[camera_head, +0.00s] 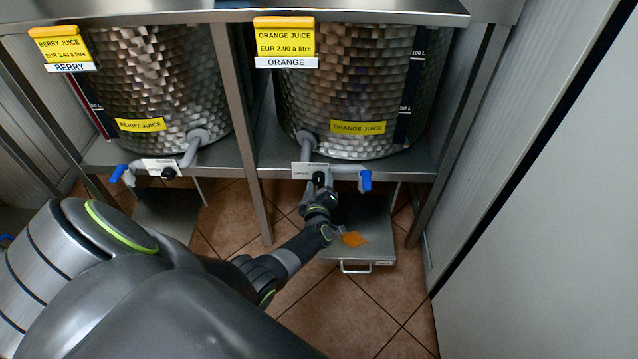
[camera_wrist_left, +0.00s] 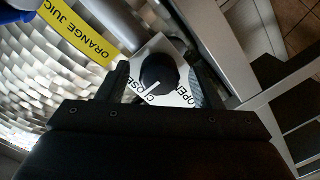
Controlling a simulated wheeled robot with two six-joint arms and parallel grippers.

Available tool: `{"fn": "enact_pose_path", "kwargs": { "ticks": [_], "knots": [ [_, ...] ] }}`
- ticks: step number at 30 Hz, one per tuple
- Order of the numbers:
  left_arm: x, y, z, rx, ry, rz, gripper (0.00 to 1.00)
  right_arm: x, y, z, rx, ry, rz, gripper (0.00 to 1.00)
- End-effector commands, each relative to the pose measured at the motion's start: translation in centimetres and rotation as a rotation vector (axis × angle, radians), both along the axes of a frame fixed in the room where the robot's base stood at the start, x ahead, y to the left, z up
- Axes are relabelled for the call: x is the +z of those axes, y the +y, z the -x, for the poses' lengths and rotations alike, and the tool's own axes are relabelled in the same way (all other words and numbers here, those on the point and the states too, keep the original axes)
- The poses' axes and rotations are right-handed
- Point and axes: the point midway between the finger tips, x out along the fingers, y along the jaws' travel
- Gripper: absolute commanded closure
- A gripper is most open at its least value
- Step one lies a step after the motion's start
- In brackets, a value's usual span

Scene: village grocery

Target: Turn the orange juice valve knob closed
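The orange juice valve has a round black knob (camera_wrist_left: 158,74) on a white plate lettered OPEN and CLOSED. A white mark on the knob points toward the CLOSED lettering in the left wrist view. In the head view the plate (camera_head: 302,170) shows under the orange juice tank (camera_head: 360,80), with the knob mostly hidden by my gripper. My left gripper (camera_head: 320,182) is at the valve. In the left wrist view its two fingers (camera_wrist_left: 162,88) stand on either side of the knob, with visible gaps, so it is open. My right gripper is not in view.
An orange puddle (camera_head: 353,239) lies on the drip tray (camera_head: 335,252) below. A blue-handled tap (camera_head: 365,181) sits right of the valve. The berry juice tank (camera_head: 165,80) and its black knob (camera_head: 168,173) stand to the left. A metal frame post (camera_head: 243,130) separates the bays.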

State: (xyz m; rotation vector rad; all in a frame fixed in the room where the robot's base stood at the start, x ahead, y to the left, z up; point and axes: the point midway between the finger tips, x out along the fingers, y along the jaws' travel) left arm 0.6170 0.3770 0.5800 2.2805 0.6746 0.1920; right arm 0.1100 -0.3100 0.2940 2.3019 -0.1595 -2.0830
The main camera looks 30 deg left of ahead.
Motion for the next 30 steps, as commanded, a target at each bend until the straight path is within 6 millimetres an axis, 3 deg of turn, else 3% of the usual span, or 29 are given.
{"fn": "enact_pose_path", "kwargs": {
  "ticks": [7, 11, 22, 30],
  "knots": [
    [0.1, -0.1, 0.2, 0.0, -0.002, 0.0, 0.41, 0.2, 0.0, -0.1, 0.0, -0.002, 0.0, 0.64],
    [0.3, -0.8, 1.3, 0.0, -0.001, 0.002, 0.41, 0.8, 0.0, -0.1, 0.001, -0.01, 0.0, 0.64],
    [0.7, -5.1, 8.5, 0.002, 0.001, 0.003, 0.41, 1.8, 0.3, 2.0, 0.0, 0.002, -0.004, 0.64],
    [0.9, -8.0, 13.0, 0.002, 0.0, 0.002, 0.41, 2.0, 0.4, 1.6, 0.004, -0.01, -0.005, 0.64]
  ]
}}
